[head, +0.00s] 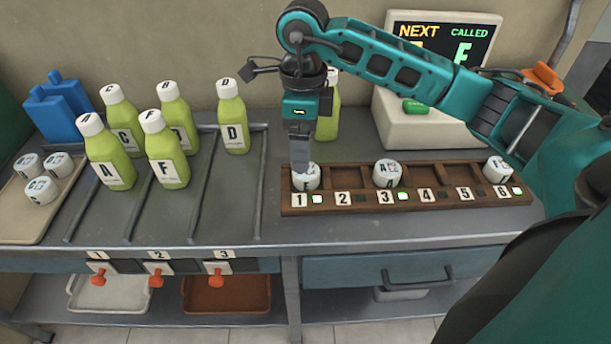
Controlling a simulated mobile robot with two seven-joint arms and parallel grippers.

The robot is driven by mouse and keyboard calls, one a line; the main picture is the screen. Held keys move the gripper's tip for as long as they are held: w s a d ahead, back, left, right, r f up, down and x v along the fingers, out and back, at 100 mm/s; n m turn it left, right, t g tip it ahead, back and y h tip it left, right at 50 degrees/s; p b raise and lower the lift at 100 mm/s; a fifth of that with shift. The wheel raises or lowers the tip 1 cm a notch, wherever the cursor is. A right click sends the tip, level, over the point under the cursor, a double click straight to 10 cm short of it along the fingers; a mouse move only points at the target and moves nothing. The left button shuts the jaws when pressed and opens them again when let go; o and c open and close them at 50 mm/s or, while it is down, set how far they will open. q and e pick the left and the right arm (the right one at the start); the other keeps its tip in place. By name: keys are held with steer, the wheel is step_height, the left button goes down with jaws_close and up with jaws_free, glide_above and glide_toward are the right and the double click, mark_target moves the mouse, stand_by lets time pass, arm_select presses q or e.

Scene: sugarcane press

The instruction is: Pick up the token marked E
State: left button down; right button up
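A white token (306,178) stands in slot 1 of the wooden rack (345,205). The letter on its side looks like E or F, too small to be sure. My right gripper (300,162) points straight down at this token, its fingertips at the token's top and hiding part of it. The fingers overlap in this view, so I cannot tell whether they are open or closed on it. Other tokens stand in slot 3 (387,173), its top showing an A, and slot 6 (498,169). My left gripper is not in view.
The call display (440,75) stands behind the rack, partly covered by my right arm. Several green lettered bottles (165,150) stand left of the rack. A tray (20,215) with three tokens (40,190) is at the far left. Slots 2, 4 and 5 are empty.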

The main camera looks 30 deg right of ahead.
mark_target(306, 176)
steer(key=f, duration=0.5)
steer(key=shift+s+f+b, duration=0.25)
steer(key=shift+f+b, duration=0.1)
steer(key=c, duration=1.1)
steer(key=shift+r, duration=0.1)
steer(key=shift+c, duration=0.2)
